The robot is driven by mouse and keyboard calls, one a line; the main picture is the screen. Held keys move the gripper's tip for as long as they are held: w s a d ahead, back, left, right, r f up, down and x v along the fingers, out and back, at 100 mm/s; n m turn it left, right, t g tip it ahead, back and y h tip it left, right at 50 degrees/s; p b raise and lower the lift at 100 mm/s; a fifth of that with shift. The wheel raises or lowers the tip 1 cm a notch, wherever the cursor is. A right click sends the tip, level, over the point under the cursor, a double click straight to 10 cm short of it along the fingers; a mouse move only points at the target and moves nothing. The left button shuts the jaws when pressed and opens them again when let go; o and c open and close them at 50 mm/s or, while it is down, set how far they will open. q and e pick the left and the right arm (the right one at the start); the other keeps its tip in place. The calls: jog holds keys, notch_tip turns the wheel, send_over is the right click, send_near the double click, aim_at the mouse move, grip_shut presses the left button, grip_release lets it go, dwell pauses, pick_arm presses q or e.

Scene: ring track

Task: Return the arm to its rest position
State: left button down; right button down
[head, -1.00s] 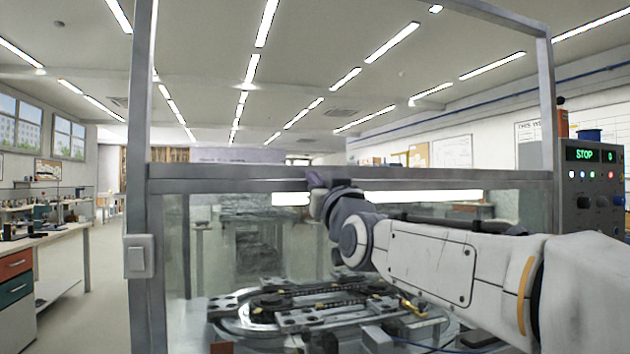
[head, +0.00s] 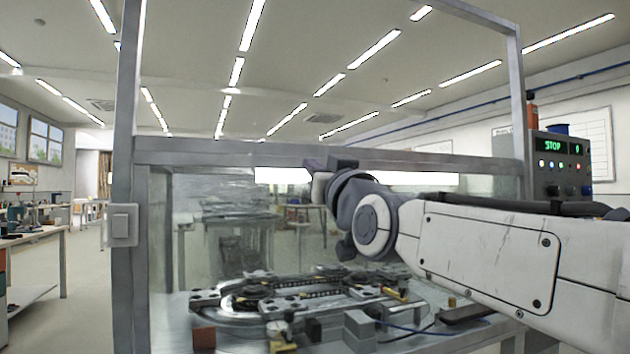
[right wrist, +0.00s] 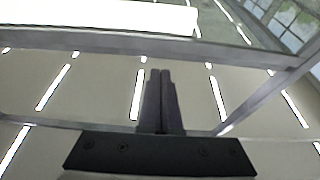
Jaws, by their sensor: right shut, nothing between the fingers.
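My right arm (head: 480,255) comes in from the right in the head view and is bent at the wrist in front of the enclosure's crossbar. My right gripper (head: 322,172) sits at the far end of it, partly hidden by the wrist joint. In the right wrist view the right gripper (right wrist: 161,100) has its two dark fingers together with nothing between them, pointing up toward the ceiling and frame bars. My left gripper and arm do not show.
A metal-framed enclosure with a crossbar (head: 215,152) surrounds an oval ring track (head: 240,310) with several fixtures. A control box (head: 562,165) reading STOP stands at the right. A white switch (head: 122,222) is on the left post. A workbench (head: 40,240) is far left.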

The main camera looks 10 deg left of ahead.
jog(key=s+d+f+g+h, duration=0.15)
jog(key=s+f+g, duration=0.25)
jog(key=f, duration=1.1)
jog(key=s+d+f+g+h, duration=0.1)
jog(key=s+f+g+h, duration=0.3)
jog(key=f, duration=1)
jog(key=s+d+f+g+h, duration=0.3)
jog(key=s+d+f+g, duration=0.2)
jog(key=s+d+f, duration=0.45)
jog(key=s+d+f+g+h, duration=0.35)
jog(key=s+d+f, duration=0.25)
jog(key=s+f, duration=0.6)
notch_tip(320, 180, up, 28)
jog(key=g+p, duration=0.1)
jog(key=p, duration=2.8)
jog(key=shift+d, duration=0.2)
